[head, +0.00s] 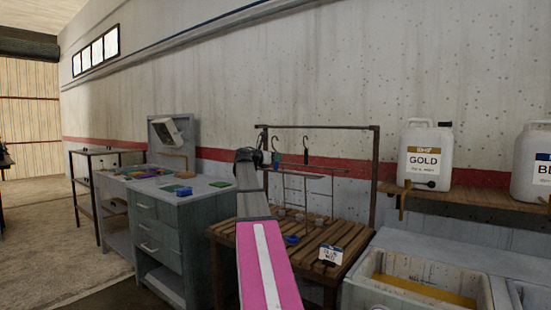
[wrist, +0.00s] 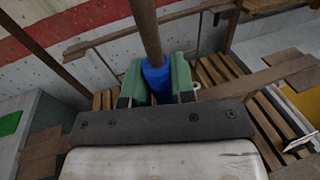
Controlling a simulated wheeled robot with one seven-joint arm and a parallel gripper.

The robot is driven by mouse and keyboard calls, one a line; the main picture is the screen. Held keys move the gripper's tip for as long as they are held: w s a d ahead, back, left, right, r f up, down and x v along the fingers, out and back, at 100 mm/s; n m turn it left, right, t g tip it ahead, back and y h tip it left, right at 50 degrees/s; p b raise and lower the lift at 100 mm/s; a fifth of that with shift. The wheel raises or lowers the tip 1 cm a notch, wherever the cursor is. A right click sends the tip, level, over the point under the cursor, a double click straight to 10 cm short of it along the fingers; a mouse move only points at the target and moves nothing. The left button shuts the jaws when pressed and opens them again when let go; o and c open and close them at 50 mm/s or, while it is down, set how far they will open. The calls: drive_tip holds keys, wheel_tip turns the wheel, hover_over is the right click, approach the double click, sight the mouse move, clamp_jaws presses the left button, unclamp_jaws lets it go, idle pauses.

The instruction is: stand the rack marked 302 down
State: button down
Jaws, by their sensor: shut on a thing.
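My gripper (wrist: 157,82) has green fingers shut on a blue sleeve (wrist: 154,78) around a brown rod. In the head view my gripper (head: 262,157) is at the upper left of a standing rail frame (head: 375,170). A blue patch (head: 277,158) beside it, below a dark hook, appears to be the same sleeve. A thin wire rack (head: 310,178) with crossbars hangs there below the hooks, over a slatted wooden bench (head: 225,232). I cannot read 302 on any rack. My arm hides part of the bench and frame. Whether the rack's foot touches the bench is unclear.
A small white sign (head: 330,255) and a blue ring (head: 291,240) are on the bench. A grey cabinet (head: 160,235) stands left, a sink (head: 420,285) right. A shelf (head: 470,198) holds a GOLD jug (head: 426,155) and another jug (head: 532,165).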

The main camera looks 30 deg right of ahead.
drive_tip(key=shift+f, duration=0.35)
idle(0.3)
unclamp_jaws()
idle(1.0)
drive_tip(key=s+a, duration=0.1)
drive_tip(key=a, duration=1.1)
drive_tip(key=shift+s, duration=0.35)
idle(1.3)
idle(0.4)
